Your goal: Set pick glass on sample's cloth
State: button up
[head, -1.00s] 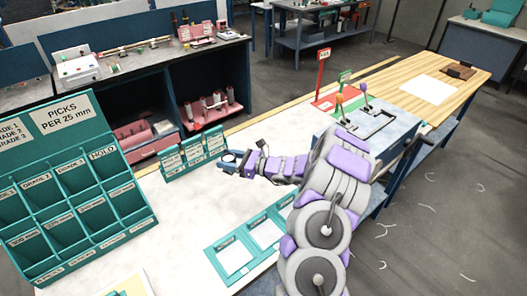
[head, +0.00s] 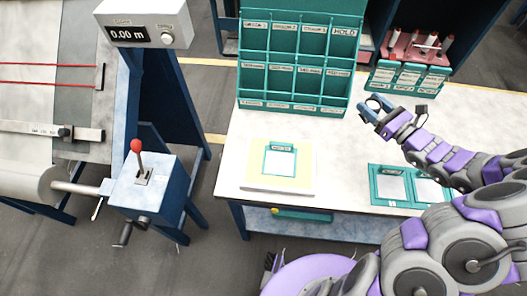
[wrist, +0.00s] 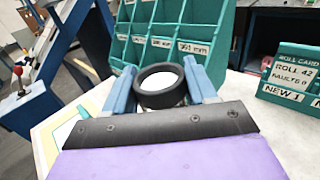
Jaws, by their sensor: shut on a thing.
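My gripper (head: 375,106) is shut on the pick glass, a small dark ring that sits between its two blue fingers and shows close up in the wrist view (wrist: 163,99). It holds the glass above the table, in front of the green rack's right end. The sample's cloth (head: 251,180) is a pale yellow and white square on the table, to the left of my gripper. A green-framed card (head: 279,161) lies on the cloth. In the wrist view the cloth's corner (wrist: 45,140) shows at the lower left, partly hidden by my gripper.
The green PICKS rack (head: 296,68) stands behind the cloth. Green roll-card holders (head: 408,78) stand at the back right. Green framed trays (head: 391,186) lie at the front right. A blue lever box (head: 147,190) and loom stand left, across a gap. The white tabletop (head: 340,150) is clear between.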

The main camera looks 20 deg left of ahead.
aim_at(281, 164)
jog(key=k+j+z, duration=0.15)
jog(key=j, duration=0.35)
jog(key=k+j+z, duration=0.2)
jog(key=j, duration=0.3)
jog(key=k+j+z, duration=0.15)
jog(key=k+j, duration=0.15)
jog(key=j, duration=0.2)
jog(key=k+j+z, duration=0.15)
jog(key=j, duration=0.25)
jog(key=k+j, duration=0.3)
jog(key=u, duration=0.4)
